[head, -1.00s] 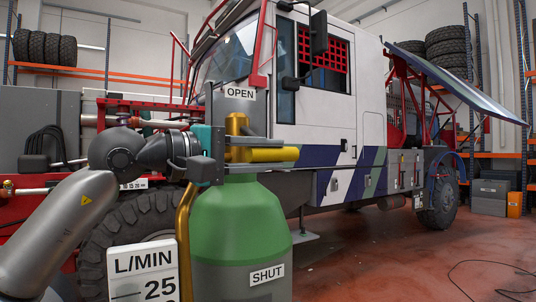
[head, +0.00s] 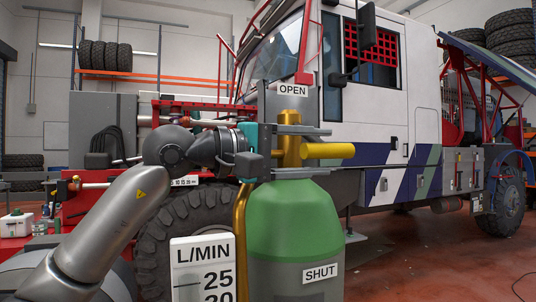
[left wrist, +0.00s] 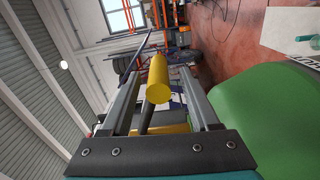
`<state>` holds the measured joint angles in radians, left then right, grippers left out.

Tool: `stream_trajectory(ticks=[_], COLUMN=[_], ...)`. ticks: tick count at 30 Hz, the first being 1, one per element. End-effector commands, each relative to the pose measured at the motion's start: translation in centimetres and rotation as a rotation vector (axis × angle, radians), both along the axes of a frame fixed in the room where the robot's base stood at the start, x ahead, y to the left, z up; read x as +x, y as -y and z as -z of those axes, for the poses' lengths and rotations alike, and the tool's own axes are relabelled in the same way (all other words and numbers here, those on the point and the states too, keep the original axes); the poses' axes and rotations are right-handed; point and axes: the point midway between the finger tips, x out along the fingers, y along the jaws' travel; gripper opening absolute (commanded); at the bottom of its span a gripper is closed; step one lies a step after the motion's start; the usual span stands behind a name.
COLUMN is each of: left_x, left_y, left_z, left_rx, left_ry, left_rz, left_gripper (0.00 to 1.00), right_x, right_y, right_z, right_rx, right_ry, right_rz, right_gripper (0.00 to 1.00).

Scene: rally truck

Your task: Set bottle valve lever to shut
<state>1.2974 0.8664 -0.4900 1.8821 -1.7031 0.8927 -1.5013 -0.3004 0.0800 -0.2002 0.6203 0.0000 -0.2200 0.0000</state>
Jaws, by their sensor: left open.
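The gas bottle (head: 292,225) stands upright in front, with a green shoulder and a grey body. A brass valve (head: 290,122) tops it. Its yellow lever (head: 332,151) points right, about level, between the OPEN label (head: 292,91) above and the SHUT label (head: 320,272) below. My left gripper (head: 315,150) is open, one finger above the lever and one below. In the left wrist view the lever's yellow end (left wrist: 158,78) lies between the two fingers; contact cannot be told. My right gripper is not in view.
A flow scale marked L/MIN (head: 202,268) stands in front of the bottle at its left. A brass pipe (head: 240,222) runs down beside the bottle. The white truck (head: 425,75) stands behind. Red floor (head: 440,262) is free at the right.

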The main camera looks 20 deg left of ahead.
Motion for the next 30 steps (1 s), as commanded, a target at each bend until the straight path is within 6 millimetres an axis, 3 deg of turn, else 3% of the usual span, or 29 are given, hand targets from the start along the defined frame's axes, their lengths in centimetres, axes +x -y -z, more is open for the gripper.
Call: stream_trajectory(ticks=[18, 30], left_x=[-8.7, -9.9], left_y=[-8.7, -9.8], left_z=[0.3, 0.1], left_rx=[0.001, 0.001], left_ry=[-0.004, -0.003], left_rz=[-0.004, 0.000], left_gripper=[0.62, 0.62], right_x=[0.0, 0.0], right_y=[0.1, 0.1], right_z=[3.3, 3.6], right_rx=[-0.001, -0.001], right_ry=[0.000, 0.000], right_rz=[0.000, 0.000], right_gripper=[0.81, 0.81])
